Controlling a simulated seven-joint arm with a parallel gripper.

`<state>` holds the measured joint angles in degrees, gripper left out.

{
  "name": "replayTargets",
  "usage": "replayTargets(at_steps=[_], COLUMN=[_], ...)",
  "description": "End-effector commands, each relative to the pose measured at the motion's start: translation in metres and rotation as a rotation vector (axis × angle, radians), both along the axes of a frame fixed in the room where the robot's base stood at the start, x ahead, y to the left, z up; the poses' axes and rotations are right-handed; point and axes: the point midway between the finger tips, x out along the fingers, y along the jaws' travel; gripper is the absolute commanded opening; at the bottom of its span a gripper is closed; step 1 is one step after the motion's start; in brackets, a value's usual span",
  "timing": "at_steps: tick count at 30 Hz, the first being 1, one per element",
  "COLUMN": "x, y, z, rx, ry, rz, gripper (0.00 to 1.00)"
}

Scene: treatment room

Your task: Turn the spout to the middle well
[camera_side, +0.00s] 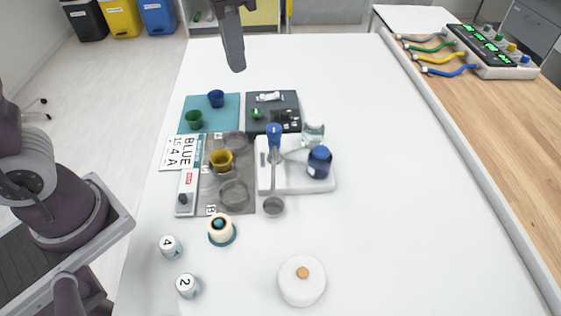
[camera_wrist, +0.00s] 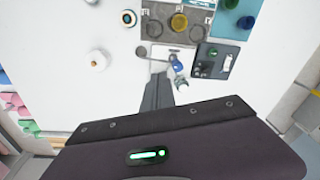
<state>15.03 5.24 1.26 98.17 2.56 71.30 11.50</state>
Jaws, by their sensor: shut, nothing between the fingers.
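My gripper (camera_side: 236,66) is shut and empty, high above the far end of the white table. In the wrist view its closed fingers (camera_wrist: 157,92) point toward the white tray. The white tray (camera_side: 293,184) carries a blue-topped upright piece (camera_side: 274,132), a blue-lidded jar (camera_side: 319,162) and a clear jar (camera_side: 313,131). A thin grey arm with a round end (camera_side: 273,206) reaches past the tray's near edge; I cannot tell whether it is the spout. Left of the tray, a grey plate (camera_side: 210,187) has round wells, one (camera_side: 233,193) empty and one under a yellow cup (camera_side: 221,160).
A teal mat (camera_side: 230,122) holds a green cup (camera_side: 194,120) and a blue cup (camera_side: 216,98). A dark panel (camera_side: 286,97) lies beside it. The table's right side is clear.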

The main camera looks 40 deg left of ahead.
Motion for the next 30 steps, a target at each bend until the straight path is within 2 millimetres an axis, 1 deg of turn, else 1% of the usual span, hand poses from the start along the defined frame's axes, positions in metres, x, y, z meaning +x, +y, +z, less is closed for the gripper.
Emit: replayTargets(at_steps=[1, 2, 3, 4, 5, 6, 9, 11, 14, 17, 27, 29, 30], x=[0.025, 0.038, 0.052, 0.061, 0.068, 0.074, 0.082, 0.084, 0.084, 0.082, 0.068, 0.065, 0.062], y=[-0.021, -0.033, -0.049, -0.060, -0.071, -0.083, -0.106, -0.113, -0.117, -0.114, -0.097, -0.094, -0.089], z=[-0.018, -0.029, -0.046, -0.059, -0.072, -0.090, -0.124, -0.136, -0.147, -0.158, -0.228, -0.240, -0.242], rx=[0.031, 0.049, 0.073, 0.090, 0.106, 0.127, 0.165, 0.178, 0.188, 0.188, 0.188, 0.188, 0.187], ry=[0.065, 0.101, 0.147, 0.179, 0.207, 0.243, 0.306, 0.328, 0.344, 0.347, 0.345, 0.346, 0.344], rz=[-0.073, -0.115, -0.170, -0.208, -0.243, -0.287, -0.363, -0.389, -0.408, -0.408, -0.405, -0.405, -0.404], gripper=[0.00, 0.00, 0.00, 0.00, 0.00, 0.00, 0.00, 0.00, 0.00, 0.00, 0.00, 0.00, 0.00])
